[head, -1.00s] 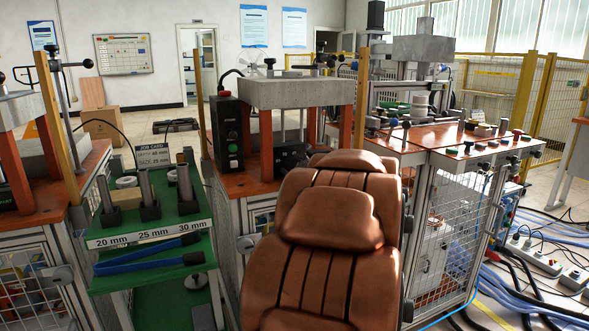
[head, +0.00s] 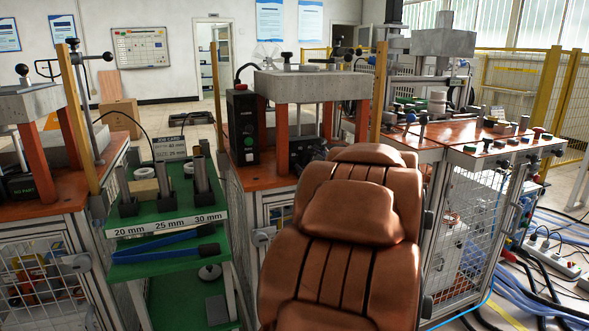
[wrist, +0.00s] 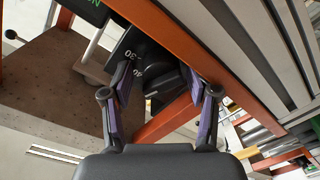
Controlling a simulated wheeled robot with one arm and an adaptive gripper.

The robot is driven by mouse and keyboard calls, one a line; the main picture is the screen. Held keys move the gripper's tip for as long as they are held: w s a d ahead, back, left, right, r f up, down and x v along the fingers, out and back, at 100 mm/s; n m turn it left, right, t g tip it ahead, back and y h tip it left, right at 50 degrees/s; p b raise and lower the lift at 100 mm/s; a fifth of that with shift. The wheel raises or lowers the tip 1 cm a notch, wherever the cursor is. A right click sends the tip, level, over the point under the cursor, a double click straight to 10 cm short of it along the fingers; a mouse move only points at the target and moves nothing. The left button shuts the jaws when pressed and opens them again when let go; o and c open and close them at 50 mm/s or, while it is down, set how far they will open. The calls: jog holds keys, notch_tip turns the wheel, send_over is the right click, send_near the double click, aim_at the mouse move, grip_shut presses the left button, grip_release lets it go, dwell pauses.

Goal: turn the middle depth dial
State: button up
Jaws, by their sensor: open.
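In the wrist view, a black dial (wrist: 165,86) with white numbers such as 30 and 40 sits between the fingers of my gripper (wrist: 158,70). The gripper is open, with purple pads on either side of the dial. I cannot tell whether either pad touches it. In the head view, the middle station (head: 310,87) has a dark box (head: 305,152) under its grey block. The dial face and my gripper cannot be seen there.
A brown padded seat-like shape (head: 345,215) hides much of the middle station's front. A green rack (head: 160,217) with 20, 25 and 30 mm labels stands to the left. Orange bars (wrist: 165,35) run close beside the dial in the wrist view.

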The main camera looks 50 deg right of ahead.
jog(key=shift+f, duration=0.15)
jog(key=m, duration=0.3)
jog(key=shift+w+m, duration=0.1)
jog(key=shift+m, duration=0.2)
jog(key=m, duration=0.4)
jog(key=shift+m, duration=0.4)
jog(key=shift+p+v, duration=1.25)
jog(key=shift+v, duration=2.7)
jog(key=w+a+r+g+y+p, duration=0.1)
jog(key=w+a+g+p, duration=0.4)
jog(key=p, duration=0.4)
jog(key=s+a+r+n+g+y+p, duration=0.1)
jog(key=s+a+g+y+p, duration=0.1)
jog(key=a+p, duration=0.5)
jog(key=s+a+r+n+g+y+p, duration=0.1)
jog(key=a+p, duration=0.5)
jog(key=a, duration=1)
jog(key=shift+s+r+n+g+y+p, duration=0.25)
jog(key=shift+s+n+g+y+p, duration=0.2)
jog(key=shift+g+y, duration=1.05)
jog(key=shift+a+g+h, duration=0.15)
jog(key=shift+g+h, duration=0.15)
